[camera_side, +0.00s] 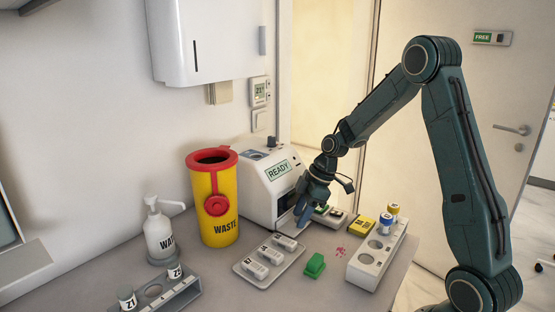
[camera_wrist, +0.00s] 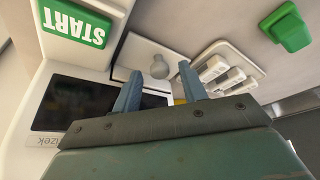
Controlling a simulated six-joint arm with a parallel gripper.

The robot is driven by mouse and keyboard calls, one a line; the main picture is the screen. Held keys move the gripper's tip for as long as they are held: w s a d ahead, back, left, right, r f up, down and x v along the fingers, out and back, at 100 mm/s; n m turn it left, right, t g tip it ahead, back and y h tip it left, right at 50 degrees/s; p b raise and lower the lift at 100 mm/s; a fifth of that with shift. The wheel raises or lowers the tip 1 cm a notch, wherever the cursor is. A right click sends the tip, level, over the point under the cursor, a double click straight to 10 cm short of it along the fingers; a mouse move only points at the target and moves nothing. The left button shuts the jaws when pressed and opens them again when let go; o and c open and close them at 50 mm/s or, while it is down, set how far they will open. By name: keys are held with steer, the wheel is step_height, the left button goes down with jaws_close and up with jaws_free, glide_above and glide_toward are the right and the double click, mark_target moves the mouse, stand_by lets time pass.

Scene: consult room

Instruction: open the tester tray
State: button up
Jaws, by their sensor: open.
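The tester (camera_side: 262,190) is a white machine with a READY screen, standing against the wall. My gripper (camera_side: 303,212) is low at the tester's front right side and hides part of it. In the wrist view my gripper (camera_wrist: 160,86) is open, with its two blue fingers apart. A grey rounded knob (camera_wrist: 160,67) on a pale panel (camera_wrist: 132,58), which looks like the tester tray's front, shows just beyond and between the fingertips. No contact is clear. I cannot tell how far the tray is out. A green START label (camera_wrist: 76,22) is on the tester.
A tray of white cassettes (camera_side: 250,273) and a green block (camera_side: 314,266) lie in front. A white rack (camera_side: 367,275) with capped vials stands right. A yellow WASTE bin (camera_side: 218,225) and a pump bottle (camera_side: 158,236) stand left. Some bare counter lies between them.

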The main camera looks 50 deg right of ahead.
steer(key=shift+c, duration=0.2)
jaws_close()
steer(key=shift+s+d, duration=0.1)
steer(key=shift+s, duration=4.9)
steer(key=shift+o, duration=0.2)
jaws_free()
steer(key=shift+r, duration=0.1)
steer(key=v, duration=1.3)
steer(key=shift+r, duration=0.3)
